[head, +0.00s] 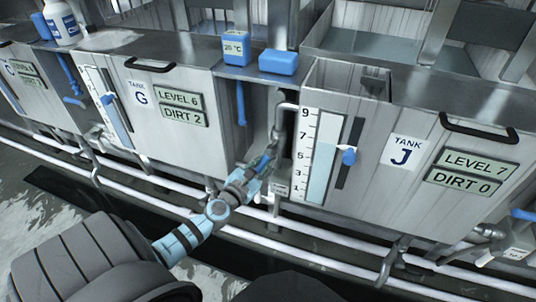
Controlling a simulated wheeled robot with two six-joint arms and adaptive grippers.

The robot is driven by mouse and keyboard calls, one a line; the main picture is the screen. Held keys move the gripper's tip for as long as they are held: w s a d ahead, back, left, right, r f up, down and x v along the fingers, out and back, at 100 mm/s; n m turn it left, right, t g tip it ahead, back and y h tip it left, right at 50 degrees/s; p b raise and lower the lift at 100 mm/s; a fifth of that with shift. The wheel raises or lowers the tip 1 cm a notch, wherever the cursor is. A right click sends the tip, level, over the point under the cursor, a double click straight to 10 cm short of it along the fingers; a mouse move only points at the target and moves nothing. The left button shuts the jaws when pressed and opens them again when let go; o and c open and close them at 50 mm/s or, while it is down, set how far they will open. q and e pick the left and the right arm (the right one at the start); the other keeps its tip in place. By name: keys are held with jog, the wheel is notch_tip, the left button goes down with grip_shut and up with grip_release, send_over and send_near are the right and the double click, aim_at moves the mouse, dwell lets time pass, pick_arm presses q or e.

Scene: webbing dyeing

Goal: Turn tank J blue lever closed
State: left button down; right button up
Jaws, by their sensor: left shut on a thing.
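Tank J (404,190) is the grey metal tank on the right, with a white "TANK J" label, a "LEVEL 7" plate and a "DIRT 0" plate. My left gripper (264,164) reaches into the gap between tank G and tank J. It is shut at the valve by the bent metal pipe (285,107), on what appears to be the blue lever; the fingers mostly hide it, so its angle cannot be told. A small tag (281,188) hangs just below. My right gripper is not in view.
Tank G (152,115) stands left of the gap. A blue slider knob (349,156) and a level gauge (318,160) are on tank J's front. Blue containers (278,62) stand on the ledge above. White pipes (320,252) run low along the tanks. Another blue lever (523,214) is at far right.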

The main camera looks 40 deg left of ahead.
pick_arm(q)
jog(key=m+p, duration=0.1)
jog(key=a+r+m+p, duration=0.1)
jog(key=p, duration=0.1)
jog(key=shift+s+a+r+m+g, duration=0.15)
jog(key=shift+s+m+g, duration=0.1)
jog(key=shift+m+g, duration=0.05)
jog(key=shift+s+a+r+m+g+y+p, duration=0.1)
jog(key=shift+a+r+m+g+y+p, duration=0.45)
jog(key=shift+m+p, duration=1.2)
jog(key=shift+s+a+r+m+t+y+p, duration=0.25)
jog(key=shift+r+m+p, duration=0.8)
jog(key=shift+p, duration=1.25)
jog(key=shift+a+r+m+g+y+p, duration=0.25)
jog(key=shift+r+m+g+y+p, duration=0.2)
jog(key=shift+m+p, duration=1.35)
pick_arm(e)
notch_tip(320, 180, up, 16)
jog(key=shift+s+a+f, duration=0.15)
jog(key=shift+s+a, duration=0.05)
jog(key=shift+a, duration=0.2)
pick_arm(q)
jog(key=c, duration=1.5)
grip_release()
